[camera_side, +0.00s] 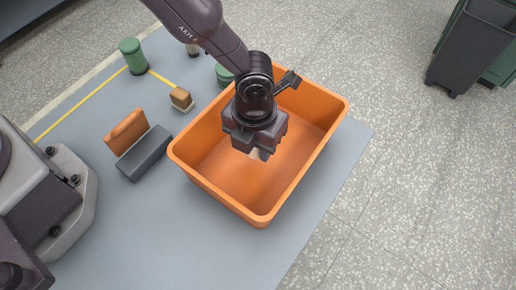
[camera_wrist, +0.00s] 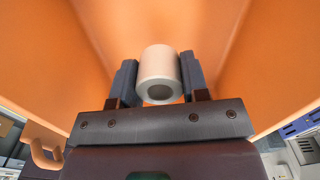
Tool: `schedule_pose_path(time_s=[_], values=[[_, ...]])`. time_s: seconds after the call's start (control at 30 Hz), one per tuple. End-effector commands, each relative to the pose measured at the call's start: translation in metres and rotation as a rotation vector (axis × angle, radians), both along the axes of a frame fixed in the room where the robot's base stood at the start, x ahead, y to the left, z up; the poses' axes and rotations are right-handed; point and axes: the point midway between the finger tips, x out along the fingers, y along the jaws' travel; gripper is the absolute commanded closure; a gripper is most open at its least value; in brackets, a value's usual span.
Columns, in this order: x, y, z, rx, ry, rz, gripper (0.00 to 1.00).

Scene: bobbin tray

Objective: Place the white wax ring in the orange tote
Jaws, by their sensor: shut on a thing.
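The orange tote (camera_side: 225,198) stands on the grey-blue table, open at the top. My gripper (camera_side: 262,155) points down over the tote's middle, within its rim as seen in the side view. In the wrist view, my gripper (camera_wrist: 158,82) is shut on the white wax ring (camera_wrist: 158,62), with one dark finger on each side of it. The ring's round hole faces the camera. The tote's orange walls (camera_wrist: 240,45) fill the view around the ring. In the side view the ring is mostly hidden by the gripper, with a pale bit showing.
Left of the tote are a grey block (camera_side: 144,153), an orange piece (camera_side: 126,131) and a small tan box (camera_side: 181,98). Green-topped cylinders (camera_side: 133,55) stand farther back. Dark bins (camera_side: 475,45) stand on the floor at right.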

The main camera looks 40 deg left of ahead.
Motion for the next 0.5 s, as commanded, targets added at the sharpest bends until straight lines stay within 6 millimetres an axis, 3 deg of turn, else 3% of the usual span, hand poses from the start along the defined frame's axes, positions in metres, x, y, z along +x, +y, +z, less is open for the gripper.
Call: schedule_pose_path(time_s=[0.27,0.5], values=[[0.004,-0.004,-0.034,0.002,0.001,0.0,0.85],[0.004,-0.004,-0.037,0.0,-0.001,0.0,0.85]])
